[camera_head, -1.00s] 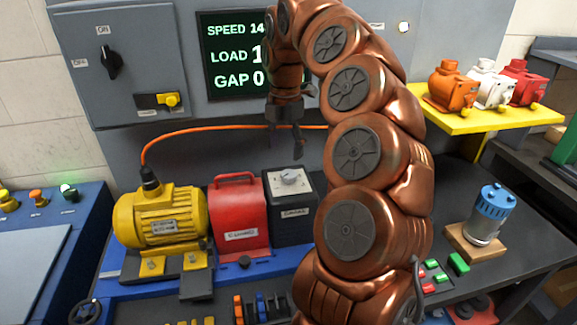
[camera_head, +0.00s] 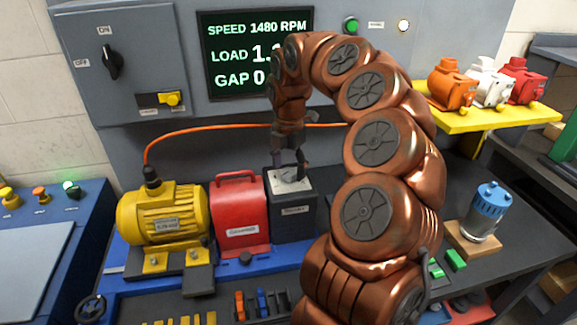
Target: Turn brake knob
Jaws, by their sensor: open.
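The brake unit is a dark box (camera_head: 292,222) with a light grey top plate, standing right of the red guard. Its knob (camera_head: 290,174) on the top plate is largely hidden by my gripper. My gripper (camera_head: 289,166) points down over the top plate, with its fingers apart and at or just above the knob. I cannot tell whether the fingers touch the knob.
A red guard (camera_head: 240,221) and a yellow motor (camera_head: 162,222) stand left of the brake box. An orange cable (camera_head: 220,130) runs behind. A screen (camera_head: 240,60) is above. A blue-topped cylinder (camera_head: 487,210) on a wooden block stands at right.

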